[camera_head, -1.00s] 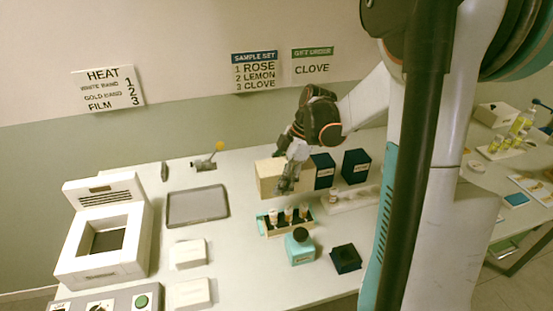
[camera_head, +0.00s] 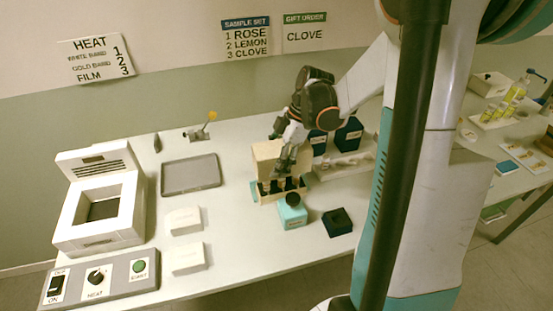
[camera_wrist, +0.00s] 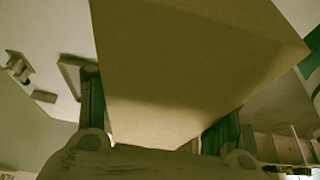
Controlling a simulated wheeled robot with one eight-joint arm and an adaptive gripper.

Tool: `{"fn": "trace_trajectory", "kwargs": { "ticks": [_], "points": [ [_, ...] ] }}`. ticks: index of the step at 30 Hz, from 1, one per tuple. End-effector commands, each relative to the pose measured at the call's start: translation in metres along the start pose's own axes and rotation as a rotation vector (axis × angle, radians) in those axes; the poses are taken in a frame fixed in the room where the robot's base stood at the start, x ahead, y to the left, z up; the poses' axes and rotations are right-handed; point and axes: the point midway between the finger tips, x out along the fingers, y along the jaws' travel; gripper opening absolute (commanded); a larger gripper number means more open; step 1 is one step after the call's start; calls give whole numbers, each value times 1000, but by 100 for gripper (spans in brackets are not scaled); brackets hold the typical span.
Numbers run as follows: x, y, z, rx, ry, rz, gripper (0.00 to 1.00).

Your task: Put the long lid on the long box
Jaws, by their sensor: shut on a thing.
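The long lid, a beige block-like cover (camera_head: 266,157), is held by my gripper (camera_head: 285,163). In the wrist view the lid (camera_wrist: 190,70) fills the middle, between two green-lined fingers that are shut on it. The long box (camera_head: 259,199) is a low, pale and teal tray with several small bottles standing upright in it. The lid hangs over the box, close to the bottle tops, and its shadow darkens them. I cannot tell whether the lid touches the bottles. The box's back side is hidden behind the lid and gripper.
Dark blue boxes (camera_head: 348,134) and a pale rack (camera_head: 345,166) are behind to the right. A grey tray (camera_head: 191,174) and white boxes (camera_head: 184,221) are left.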

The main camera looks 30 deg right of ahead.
Motion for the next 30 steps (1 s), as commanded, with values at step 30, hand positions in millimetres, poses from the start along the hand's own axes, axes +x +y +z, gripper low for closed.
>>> {"fn": "trace_trajectory", "kwargs": {
  "ticks": [30],
  "points": [
    [67,0,28,0,0,0,35]
  ]
}}
